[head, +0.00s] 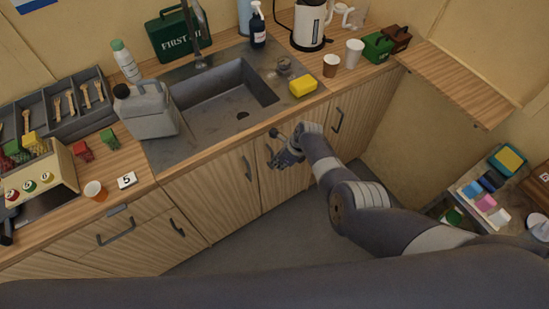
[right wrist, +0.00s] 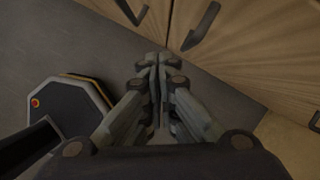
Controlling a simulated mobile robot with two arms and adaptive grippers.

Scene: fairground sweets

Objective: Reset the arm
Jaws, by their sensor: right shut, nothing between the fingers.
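My right gripper (head: 277,160) hangs in front of the wooden cabinet doors (head: 215,191), below the counter edge near the sink. My right arm reaches to it from the lower right. In the right wrist view the gripper (right wrist: 156,62) points down toward the grey floor (right wrist: 85,45), its fingers together and empty. A dark door handle (right wrist: 201,27) shows just beyond the fingertips there; I cannot tell whether they touch. My left gripper does not show in either view.
The counter holds a sink (head: 225,97), a grey jerrycan (head: 147,109), a yellow sponge (head: 303,86), cups and a kettle (head: 311,24). A wooden shelf (head: 463,81) juts out at the right. A low table with coloured items (head: 486,202) stands at far right. Floor before the cabinets is open.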

